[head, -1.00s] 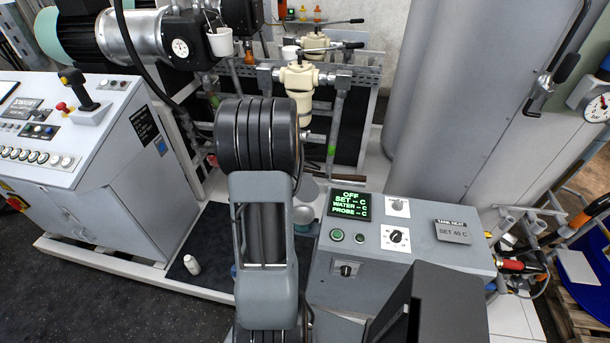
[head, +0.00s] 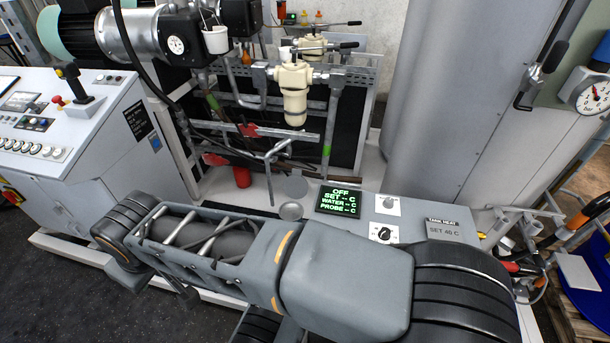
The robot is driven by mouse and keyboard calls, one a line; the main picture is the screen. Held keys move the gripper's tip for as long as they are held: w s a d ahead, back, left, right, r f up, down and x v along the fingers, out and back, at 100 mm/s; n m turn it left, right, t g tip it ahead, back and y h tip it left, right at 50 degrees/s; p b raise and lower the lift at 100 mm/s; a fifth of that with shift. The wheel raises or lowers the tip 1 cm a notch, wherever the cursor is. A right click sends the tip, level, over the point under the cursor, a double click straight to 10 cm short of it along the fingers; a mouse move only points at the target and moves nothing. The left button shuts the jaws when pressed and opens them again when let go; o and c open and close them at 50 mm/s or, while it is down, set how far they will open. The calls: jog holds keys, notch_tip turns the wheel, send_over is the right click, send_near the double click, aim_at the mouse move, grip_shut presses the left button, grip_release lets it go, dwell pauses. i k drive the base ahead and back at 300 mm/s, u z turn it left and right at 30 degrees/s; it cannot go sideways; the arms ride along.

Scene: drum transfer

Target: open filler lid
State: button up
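Two small grey round parts show behind the heater control box in the head view: a flat disc (head: 295,187) and a ring-like round part (head: 291,211) just in front of it. They may be the filler and its lid, but I cannot tell for certain, nor whether the lid is open. My arm lies across the lower part of the picture, its black-ringed joint at the left, apart from these round parts in the picture. My gripper cannot be made out.
The heater control box (head: 408,212) has a green-lit display (head: 338,201) and knobs. A red cylinder (head: 242,177) and pipework stand behind my arm. A cream filter housing (head: 294,90) stands at the back, a tall grey tank (head: 450,90) at right, and a control desk (head: 75,135) at left.

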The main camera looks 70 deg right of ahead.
aim_at(295, 186)
jog(key=k, duration=0.75)
jog(key=u, duration=0.55)
jog(key=i, duration=0.6)
jog(key=z, duration=1.35)
